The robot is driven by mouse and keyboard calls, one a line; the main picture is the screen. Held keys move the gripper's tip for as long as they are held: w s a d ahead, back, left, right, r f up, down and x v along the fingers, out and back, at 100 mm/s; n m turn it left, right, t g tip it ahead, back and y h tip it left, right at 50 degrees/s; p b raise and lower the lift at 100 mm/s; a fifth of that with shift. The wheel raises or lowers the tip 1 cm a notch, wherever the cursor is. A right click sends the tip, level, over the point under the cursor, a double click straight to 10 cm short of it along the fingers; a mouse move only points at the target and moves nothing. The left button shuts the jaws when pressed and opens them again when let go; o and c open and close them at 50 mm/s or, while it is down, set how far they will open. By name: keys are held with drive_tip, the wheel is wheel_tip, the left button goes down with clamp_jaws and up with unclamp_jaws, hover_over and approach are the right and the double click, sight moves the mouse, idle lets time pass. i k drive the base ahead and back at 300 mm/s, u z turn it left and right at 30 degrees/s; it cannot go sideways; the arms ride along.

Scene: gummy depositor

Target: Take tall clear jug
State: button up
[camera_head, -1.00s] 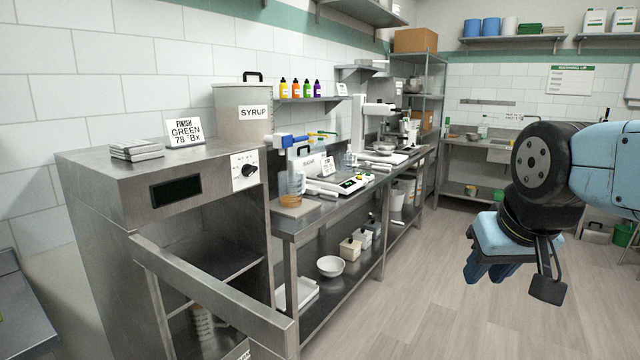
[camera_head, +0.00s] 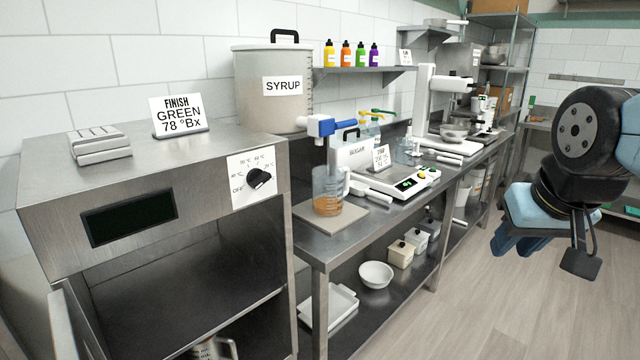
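A tall clear jug (camera_head: 328,191) with a handle and amber liquid in its bottom stands upright on a flat beige board (camera_head: 341,219) at the near end of the steel bench. It is under the blue tap of the syrup tank (camera_head: 272,92). My gripper (camera_head: 510,246) hangs at the right, over the floor, well apart from the jug. Its blue fingers point down, and nothing shows between them. I cannot tell how far apart they are.
A steel cabinet (camera_head: 150,160) with an open front and a knob stands at the left. A scale (camera_head: 405,182) and a sign are right of the jug. Bowls and boxes sit on the lower shelf (camera_head: 350,335). The floor at right is clear.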

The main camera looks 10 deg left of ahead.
sight(329, 181)
drive_tip(key=u, duration=0.2)
drive_tip(key=i, duration=0.9)
drive_tip(key=u, duration=0.3)
